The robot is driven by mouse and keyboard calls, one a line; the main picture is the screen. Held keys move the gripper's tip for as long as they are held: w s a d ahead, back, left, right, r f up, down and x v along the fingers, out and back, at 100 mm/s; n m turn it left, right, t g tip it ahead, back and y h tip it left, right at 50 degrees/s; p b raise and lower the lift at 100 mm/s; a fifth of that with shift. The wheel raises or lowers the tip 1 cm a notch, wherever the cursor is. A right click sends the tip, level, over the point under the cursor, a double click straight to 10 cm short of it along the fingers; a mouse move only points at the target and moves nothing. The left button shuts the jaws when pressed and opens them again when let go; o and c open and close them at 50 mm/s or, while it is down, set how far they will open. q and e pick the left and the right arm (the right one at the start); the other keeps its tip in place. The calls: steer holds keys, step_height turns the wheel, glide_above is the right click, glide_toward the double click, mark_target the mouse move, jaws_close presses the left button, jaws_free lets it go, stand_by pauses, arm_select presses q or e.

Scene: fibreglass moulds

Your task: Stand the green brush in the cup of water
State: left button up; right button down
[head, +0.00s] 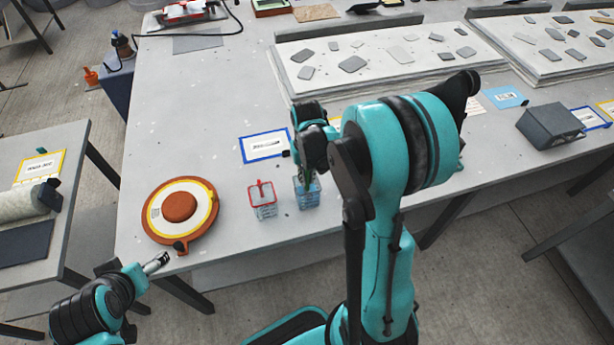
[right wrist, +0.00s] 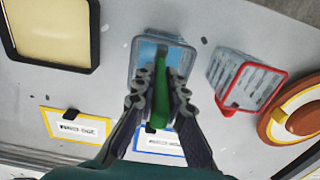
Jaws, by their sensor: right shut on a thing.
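The green brush (right wrist: 160,112) is held between the fingers of my right gripper (right wrist: 160,92), which is shut on it. In the head view my right gripper (head: 306,172) is directly above the clear cup (head: 308,196) with blue water, near the table's front edge. The cup also shows in the right wrist view (right wrist: 136,58), and the brush's far end overlaps its opening. I cannot tell how deep the brush reaches. My left gripper (head: 158,263) is off the table's front left corner, away from these things; its fingers are too small to read.
A red-rimmed clear container (head: 263,204) stands just left of the cup. An orange round lidded tub (head: 180,212) is further left. A blue-bordered label card (head: 264,146) lies behind. A large mould tray (head: 375,60) fills the back; the table's left middle is clear.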

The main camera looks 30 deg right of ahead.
steer(key=c, duration=1.6)
jaws_free()
steer(key=shift+r+p, duration=0.3)
steer(key=shift+p, duration=0.05)
step_height(320, 180, up, 11)
steer(key=p, duration=0.3)
steer(key=shift+r, duration=0.2)
steer(key=s+a+r+n+t, duration=0.1)
steer(key=s+a+t, duration=0.1)
steer(key=s+a, duration=0.1)
steer(key=s+a+r+t, duration=0.2)
steer(key=s+a, duration=0.2)
steer(key=s+a+r+n+t, duration=0.1)
steer(key=s+a+r+t, duration=0.1)
steer(key=s+a+t, duration=0.1)
steer(key=shift+s+a+n, duration=0.3)
steer(key=shift+s, duration=0.2)
